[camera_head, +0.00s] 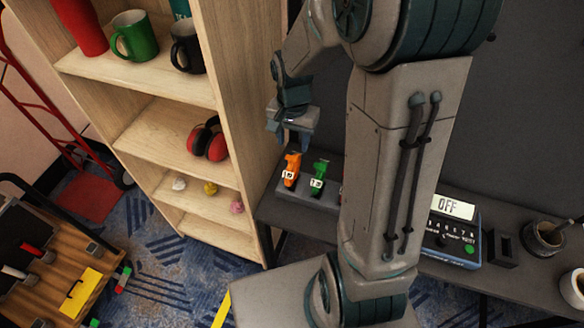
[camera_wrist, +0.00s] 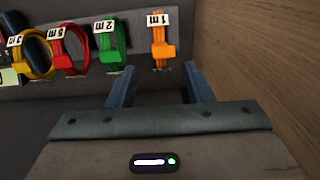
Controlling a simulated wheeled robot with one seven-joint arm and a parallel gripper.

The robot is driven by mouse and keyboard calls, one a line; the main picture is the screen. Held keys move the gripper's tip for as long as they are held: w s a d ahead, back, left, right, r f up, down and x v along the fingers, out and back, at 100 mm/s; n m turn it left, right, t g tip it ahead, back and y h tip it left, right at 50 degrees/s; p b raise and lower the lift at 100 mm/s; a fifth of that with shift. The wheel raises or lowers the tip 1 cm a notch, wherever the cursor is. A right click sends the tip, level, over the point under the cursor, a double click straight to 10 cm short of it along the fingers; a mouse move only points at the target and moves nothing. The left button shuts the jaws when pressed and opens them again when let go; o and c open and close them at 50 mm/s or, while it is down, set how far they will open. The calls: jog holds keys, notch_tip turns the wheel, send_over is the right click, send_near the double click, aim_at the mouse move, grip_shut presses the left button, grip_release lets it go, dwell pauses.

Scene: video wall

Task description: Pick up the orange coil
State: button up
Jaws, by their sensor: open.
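The orange coil (camera_head: 292,168) stands near the left end of the dark table, with a white label. In the wrist view the orange coil (camera_wrist: 161,47) bears a "1 m" label and lies ahead of the fingers, roughly in line with the gap between them. My gripper (camera_head: 298,135) is open and empty above and close to the coil; its two blue fingers also show in the wrist view (camera_wrist: 158,85). The coil is not between the fingertips as far as I can see.
A green coil (camera_wrist: 110,48) is right beside the orange one, then a red coil (camera_wrist: 70,50) and a yellow coil (camera_wrist: 34,55). A wooden shelf (camera_head: 245,110) stands close to the left. A labelled device (camera_head: 450,235) and a cup (camera_head: 574,288) are on the right.

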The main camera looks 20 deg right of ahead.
aim_at(293, 158)
notch_tip(293, 158, down, 10)
jog(key=c, duration=1)
